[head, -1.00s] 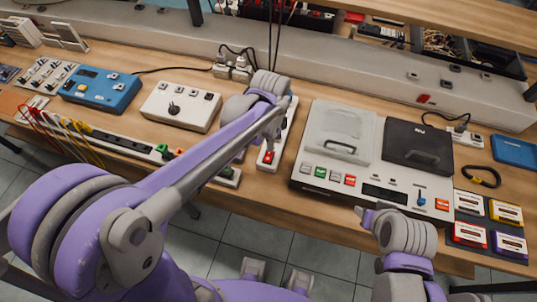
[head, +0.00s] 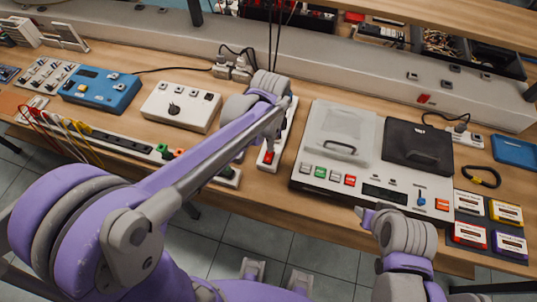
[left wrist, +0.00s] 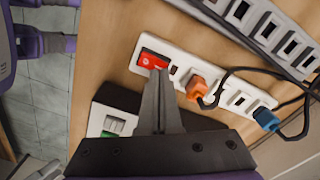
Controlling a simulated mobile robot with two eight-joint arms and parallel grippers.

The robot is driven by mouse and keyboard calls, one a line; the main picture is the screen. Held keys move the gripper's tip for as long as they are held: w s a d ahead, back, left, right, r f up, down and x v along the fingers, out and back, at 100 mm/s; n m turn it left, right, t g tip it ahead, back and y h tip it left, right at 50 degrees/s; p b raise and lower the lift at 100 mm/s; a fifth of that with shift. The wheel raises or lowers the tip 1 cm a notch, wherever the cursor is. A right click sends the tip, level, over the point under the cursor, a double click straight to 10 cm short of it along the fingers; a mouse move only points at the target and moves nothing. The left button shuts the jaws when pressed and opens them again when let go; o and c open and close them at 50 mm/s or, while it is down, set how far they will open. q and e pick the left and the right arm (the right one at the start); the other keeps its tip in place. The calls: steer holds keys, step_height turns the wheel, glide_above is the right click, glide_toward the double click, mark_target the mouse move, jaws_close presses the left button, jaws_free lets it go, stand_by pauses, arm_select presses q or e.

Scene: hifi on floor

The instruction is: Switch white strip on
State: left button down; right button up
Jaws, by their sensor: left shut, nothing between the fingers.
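The white strip (left wrist: 232,90) lies on the wooden bench and runs diagonally in the left wrist view. It has a red rocker switch (left wrist: 152,59) at one end, and an orange plug (left wrist: 197,88) and a blue plug (left wrist: 266,118) sit in it. In the head view the strip (head: 283,135) is partly hidden by my left arm, with the red switch (head: 267,157) showing. My left gripper (left wrist: 157,73) is shut and empty, its fingertips at the near edge of the red switch. I cannot tell whether they touch it. My right arm is at lower right; its fingers are not clear.
A white and black device (head: 335,187) with colored buttons stands right of the strip. A white box with a knob (head: 180,107) and a blue box (head: 101,89) stand to the left. Another strip with green and orange plugs (head: 122,143) lies along the front edge.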

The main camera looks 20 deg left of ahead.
arm_select(q)
steer(key=shift+f+b, duration=0.55)
steer(key=shift+f, duration=0.35)
arm_select(e)
steer(key=shift+s+f, duration=0.25)
steer(key=shift+f, duration=0.5)
arm_select(q)
steer(key=shift+r+p, duration=1.9)
steer(key=shift+r, duration=1.65)
arm_select(e)
steer(key=r, duration=0.1)
steer(key=w+r, duration=0.1)
steer(key=r, duration=0.1)
steer(key=w+r, duration=0.1)
steer(key=r, duration=0.1)
steer(key=shift+r, duration=0.1)
arm_select(q)
steer(key=s+a+n+t, duration=0.5)
steer(key=s+a+n, duration=0.1)
steer(key=s+n, duration=0.6)
steer(key=shift+s+a+t, duration=0.2)
steer(key=shift+a+t, duration=0.1)
steer(key=shift+t, duration=0.1)
